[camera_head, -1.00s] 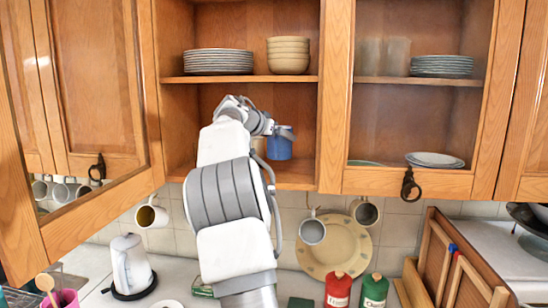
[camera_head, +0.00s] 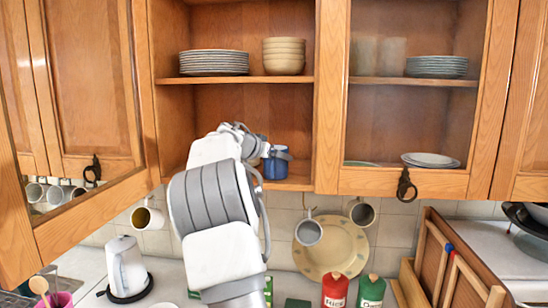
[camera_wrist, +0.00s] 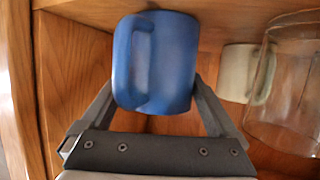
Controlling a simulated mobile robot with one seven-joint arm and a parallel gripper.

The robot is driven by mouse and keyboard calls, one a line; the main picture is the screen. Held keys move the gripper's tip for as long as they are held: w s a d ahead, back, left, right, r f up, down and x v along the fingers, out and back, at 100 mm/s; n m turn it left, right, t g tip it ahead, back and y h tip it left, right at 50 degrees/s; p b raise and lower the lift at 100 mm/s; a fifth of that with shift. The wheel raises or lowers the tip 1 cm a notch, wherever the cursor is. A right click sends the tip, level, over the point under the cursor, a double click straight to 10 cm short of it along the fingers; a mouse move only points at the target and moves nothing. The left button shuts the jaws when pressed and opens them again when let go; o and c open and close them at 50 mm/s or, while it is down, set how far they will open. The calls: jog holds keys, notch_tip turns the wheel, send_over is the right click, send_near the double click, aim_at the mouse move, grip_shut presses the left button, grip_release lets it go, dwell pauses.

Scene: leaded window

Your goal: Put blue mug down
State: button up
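The blue mug (camera_head: 277,166) is inside the open middle cabinet, low in its bottom compartment, at about the level of the cabinet floor (camera_head: 296,183). I cannot tell whether its base touches the wood. In the wrist view the blue mug (camera_wrist: 178,62) fills the space between the fingertips, its handle facing the camera. My gripper (camera_wrist: 155,85) has one finger against each side of the mug and appears shut on it. In the head view my gripper is mostly hidden behind my arm.
A cream mug (camera_wrist: 238,72) and a clear glass (camera_wrist: 285,105) stand close on the right in the wrist view. A cabinet side wall (camera_wrist: 62,65) is on the left. Above are a shelf (camera_head: 240,79), stacked plates (camera_head: 213,62) and bowls (camera_head: 284,56). An open cabinet door (camera_head: 90,110) stands left.

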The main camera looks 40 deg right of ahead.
jog(key=shift+r, duration=0.2)
jog(key=shift+a, duration=0.3)
jog(key=b+v, duration=0.4)
jog(key=v, duration=0.7)
jog(key=s+a+f+n+y, duration=0.4)
jog(key=s+a+f, duration=0.3)
jog(key=a, duration=0.5)
jog(key=s+a+f+n+t+y, duration=0.1)
jog(key=s+a+f+n+y, duration=0.3)
jog(key=s+a, duration=0.8)
jog(key=s+a+f+n+y, duration=0.5)
jog(key=s+a+f, duration=0.5)
jog(key=a+f, duration=0.2)
jog(key=shift+a+n+t, duration=0.15)
jog(key=shift+n+t, duration=0.25)
jog(key=shift+n, duration=0.5)
jog(key=shift+f, duration=0.15)
